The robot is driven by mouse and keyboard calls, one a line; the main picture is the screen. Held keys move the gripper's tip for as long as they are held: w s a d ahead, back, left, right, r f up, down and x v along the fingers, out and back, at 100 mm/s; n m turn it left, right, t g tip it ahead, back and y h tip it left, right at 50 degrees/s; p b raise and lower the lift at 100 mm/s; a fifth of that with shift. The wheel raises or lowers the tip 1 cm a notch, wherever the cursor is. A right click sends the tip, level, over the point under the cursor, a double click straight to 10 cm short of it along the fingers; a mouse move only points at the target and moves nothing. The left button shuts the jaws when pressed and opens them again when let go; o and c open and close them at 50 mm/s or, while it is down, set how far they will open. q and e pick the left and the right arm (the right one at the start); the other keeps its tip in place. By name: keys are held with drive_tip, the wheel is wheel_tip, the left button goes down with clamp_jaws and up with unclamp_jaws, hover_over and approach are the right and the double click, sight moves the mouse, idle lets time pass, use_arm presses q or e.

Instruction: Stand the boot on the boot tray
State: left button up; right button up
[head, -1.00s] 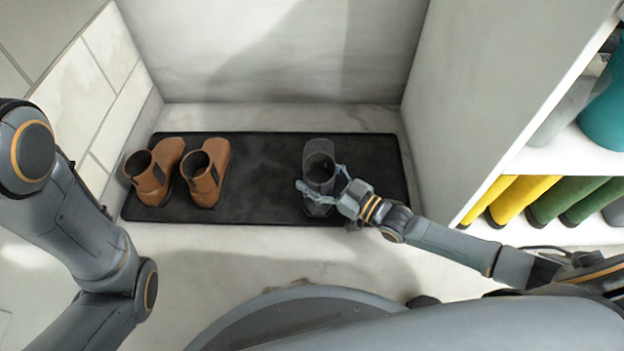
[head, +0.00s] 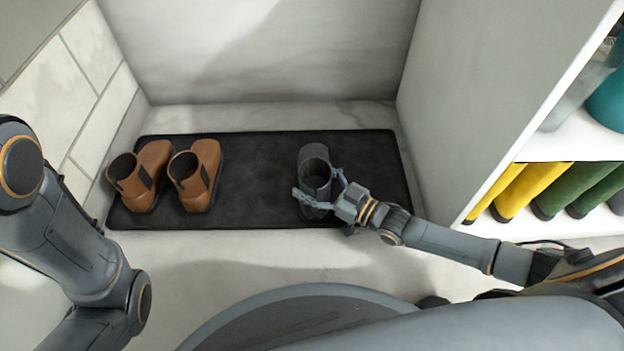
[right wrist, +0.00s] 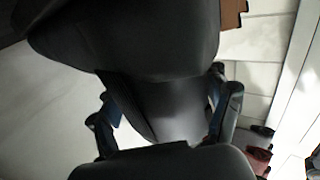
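A dark grey boot (head: 314,152) is upright over the right part of the black boot tray (head: 258,180), with its opening facing up and its toe towards the back wall. My right gripper (head: 318,184) has one finger on each side of the boot's shaft and appears shut on it. In the right wrist view the boot (right wrist: 165,45) fills the space between the fingers (right wrist: 163,108). Whether its sole touches the tray is hard to tell. My left gripper is out of view; only its arm shows at the left.
Two brown boots (head: 139,178) (head: 195,175) stand at the tray's left end. Bare tray lies between them and the grey boot. A white shelf unit (head: 480,100) with yellow boots (head: 522,188) and green boots (head: 575,190) stands at right. Walls bound the back and left.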

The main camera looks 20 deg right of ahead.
drive_tip(key=shift+o, duration=0.7)
